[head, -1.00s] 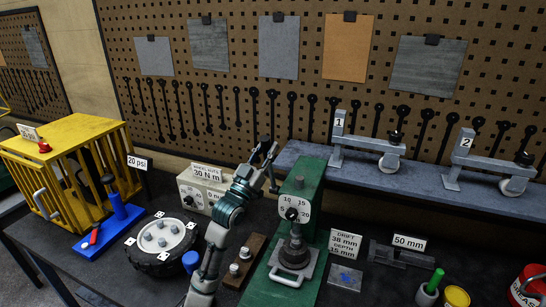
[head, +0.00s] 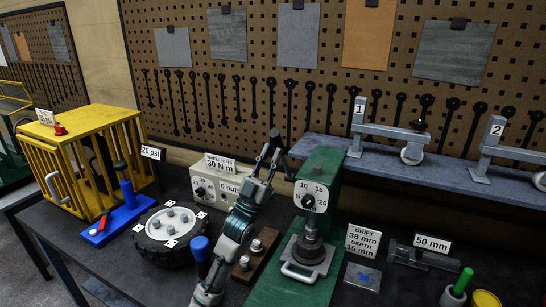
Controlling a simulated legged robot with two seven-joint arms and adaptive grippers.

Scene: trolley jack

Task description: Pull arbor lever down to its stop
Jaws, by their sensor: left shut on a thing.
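The green arbor press (head: 322,165) stands on the bench right of centre. A dial (head: 311,196) is on its front and a dark ram is below. My left gripper (head: 272,148) is just left of the press's top. It is shut on what looks like the arbor lever, whose dark end (head: 275,133) shows at the jaws. The fingers hide most of the lever, so its exact angle is unclear. My right gripper is out of view.
A torque gauge box (head: 210,190) and a wheel (head: 168,230) are left of my arm. A yellow cage (head: 85,150) stands far left. Sockets on a wooden block (head: 250,255) lie between arm and press. A raised shelf (head: 400,170) crosses the back right.

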